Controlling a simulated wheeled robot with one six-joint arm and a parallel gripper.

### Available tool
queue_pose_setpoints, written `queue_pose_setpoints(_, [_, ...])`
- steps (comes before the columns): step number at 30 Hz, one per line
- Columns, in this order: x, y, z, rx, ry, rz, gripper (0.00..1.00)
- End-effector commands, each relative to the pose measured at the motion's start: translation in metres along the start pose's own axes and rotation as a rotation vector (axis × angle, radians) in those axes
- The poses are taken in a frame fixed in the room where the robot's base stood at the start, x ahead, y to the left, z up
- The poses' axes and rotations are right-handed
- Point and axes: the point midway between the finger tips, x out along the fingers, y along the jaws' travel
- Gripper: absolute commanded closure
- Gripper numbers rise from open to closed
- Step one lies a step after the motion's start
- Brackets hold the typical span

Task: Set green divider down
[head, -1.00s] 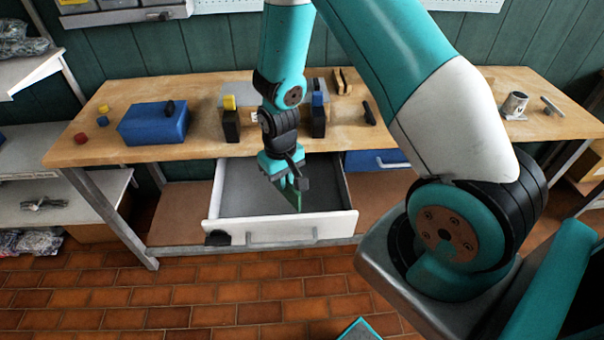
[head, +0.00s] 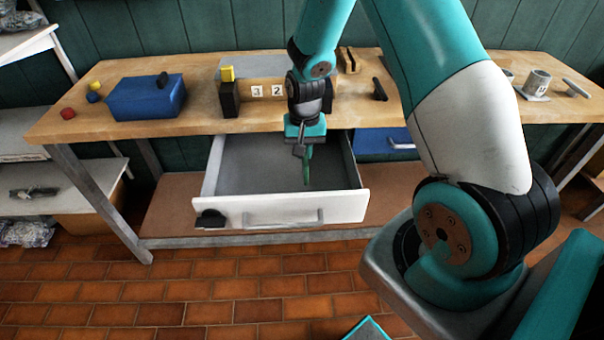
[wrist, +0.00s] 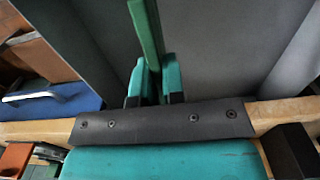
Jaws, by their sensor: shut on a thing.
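My gripper (head: 305,160) is shut on the green divider (head: 308,168), a thin flat strip. It hangs over the open white drawer (head: 340,206), toward the right part of its opening. In the wrist view the divider (wrist: 146,30) stands out from between the two teal fingers (wrist: 155,82), with the grey drawer floor (wrist: 215,50) beyond it. The drawer looks empty apart from the divider and gripper above it. I cannot tell whether the divider touches the drawer floor.
The wooden bench (head: 190,124) stands above the drawer. It carries a blue box (head: 145,98), a black block with a yellow top (head: 229,98), number tiles (head: 267,91) and a mug (head: 537,82). A blue drawer (head: 385,143) is at the right.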

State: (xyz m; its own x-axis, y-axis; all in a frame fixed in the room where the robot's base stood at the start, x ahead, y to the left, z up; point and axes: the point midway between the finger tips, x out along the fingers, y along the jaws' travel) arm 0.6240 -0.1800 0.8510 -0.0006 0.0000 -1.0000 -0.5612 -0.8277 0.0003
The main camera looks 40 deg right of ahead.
Motion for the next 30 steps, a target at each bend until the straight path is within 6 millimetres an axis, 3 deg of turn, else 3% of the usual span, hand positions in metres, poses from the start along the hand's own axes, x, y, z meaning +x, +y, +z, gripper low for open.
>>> queue_pose_setpoints(4, [0.034,0.0,0.001,-0.001,-0.003,0.001,1.0])
queue_pose_setpoints(16, [0.082,-0.001,0.0,-0.002,-0.001,0.0,1.0])
queue_pose_setpoints(29, [0.092,-0.001,0.0,-0.002,0.001,0.0,1.0])
queue_pose_setpoints(30, [0.092,-0.001,0.0,-0.002,0.001,0.0,0.85])
